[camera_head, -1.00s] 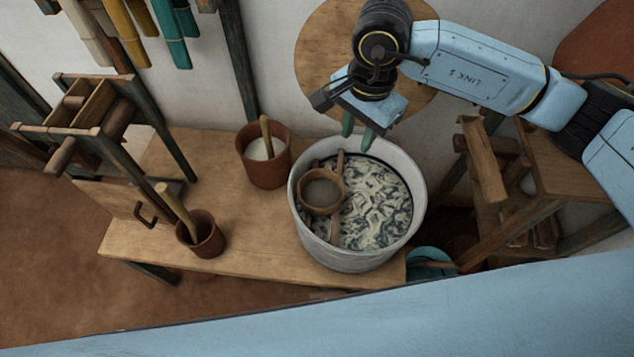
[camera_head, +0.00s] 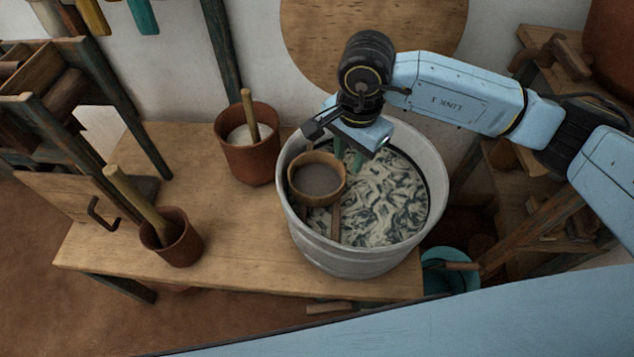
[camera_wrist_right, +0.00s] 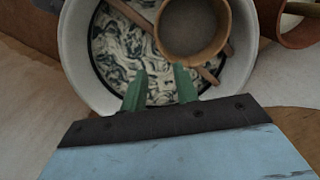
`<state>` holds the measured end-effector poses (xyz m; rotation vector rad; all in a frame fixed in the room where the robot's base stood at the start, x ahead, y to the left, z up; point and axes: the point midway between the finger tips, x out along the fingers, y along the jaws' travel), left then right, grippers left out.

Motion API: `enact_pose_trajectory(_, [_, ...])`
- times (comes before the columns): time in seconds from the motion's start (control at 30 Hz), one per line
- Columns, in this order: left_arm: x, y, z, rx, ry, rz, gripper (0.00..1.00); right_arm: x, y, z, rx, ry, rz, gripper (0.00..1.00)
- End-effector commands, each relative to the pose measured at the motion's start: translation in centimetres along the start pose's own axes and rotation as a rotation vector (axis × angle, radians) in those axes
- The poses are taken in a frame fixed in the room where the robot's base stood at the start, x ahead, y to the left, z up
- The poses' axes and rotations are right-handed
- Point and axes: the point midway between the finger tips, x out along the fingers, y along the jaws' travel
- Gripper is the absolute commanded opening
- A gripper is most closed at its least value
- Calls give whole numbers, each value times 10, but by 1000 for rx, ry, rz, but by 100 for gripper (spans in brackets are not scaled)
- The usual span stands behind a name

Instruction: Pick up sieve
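The sieve (camera_head: 318,178) is a round wooden-rimmed bowl with a dark mesh. It sits at the left inside a metal tub (camera_head: 292,222), and a wooden stick (camera_head: 336,222) runs beneath it across the tub. It also shows in the right wrist view (camera_wrist_right: 193,28). My right gripper (camera_head: 349,155) is over the tub, just right of the sieve's far side. Its two green fingers are apart with nothing between them in the right wrist view (camera_wrist_right: 160,84). The fingers point toward the stick and the patterned contents. My left gripper is out of view.
The tub stands on a wooden bench (camera_head: 228,240). A brown pot (camera_head: 247,160) with white contents and a smaller brown pot (camera_head: 178,245) with a wooden handle are to its left. A wooden frame stands at far left. A teal bowl (camera_head: 450,270) is below right of the bench.

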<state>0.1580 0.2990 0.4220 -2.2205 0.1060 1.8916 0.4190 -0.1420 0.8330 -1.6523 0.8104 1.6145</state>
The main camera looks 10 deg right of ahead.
Motion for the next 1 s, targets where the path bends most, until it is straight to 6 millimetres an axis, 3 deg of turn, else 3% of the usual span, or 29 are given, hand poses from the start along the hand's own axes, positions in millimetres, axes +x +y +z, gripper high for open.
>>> enact_pose_trajectory(0.03, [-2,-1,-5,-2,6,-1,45,14,1,0,1,-1,4,30])
enact_pose_trajectory(0.2, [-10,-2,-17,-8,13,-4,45,41,0,0,1,-1,2,30])
enact_pose_trajectory(0.47, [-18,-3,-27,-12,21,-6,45,60,-1,0,0,-1,1,30])
enact_pose_trajectory(0.7, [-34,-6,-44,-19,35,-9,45,94,-3,1,1,0,2,30])
enact_pose_trajectory(1.0, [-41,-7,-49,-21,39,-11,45,103,-4,0,0,0,-1,30])
